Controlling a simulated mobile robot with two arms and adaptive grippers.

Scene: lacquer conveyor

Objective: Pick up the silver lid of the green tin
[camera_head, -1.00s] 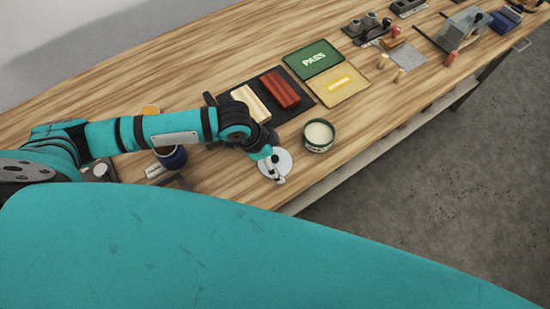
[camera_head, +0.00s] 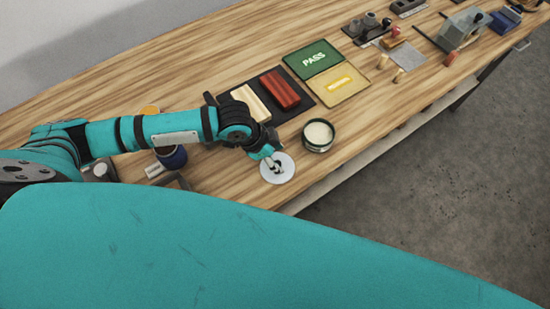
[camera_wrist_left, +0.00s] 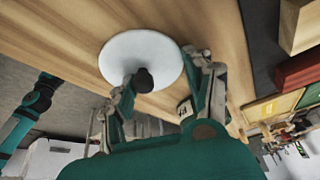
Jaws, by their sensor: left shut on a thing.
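The silver lid (camera_head: 285,176), a round pale disc, is near the table's front edge, left of and nearer than the green tin. In the left wrist view the lid (camera_wrist_left: 125,55) shows a dark knob (camera_wrist_left: 143,80) at its middle. My left gripper (camera_head: 272,161) is shut on the knob, with the lid below its fingers. Whether the lid touches the table or hangs just above it I cannot tell. The green tin (camera_head: 318,147) stands open, its pale contents showing. My right gripper is not in view.
A dark mat (camera_head: 232,77) with a cream block (camera_head: 249,102) and a red block (camera_head: 280,90) lies behind. Beyond it are a green PASS tray (camera_head: 313,57) and a yellow tray (camera_head: 352,97). A dark blue container (camera_head: 173,158) stands left, beside my arm.

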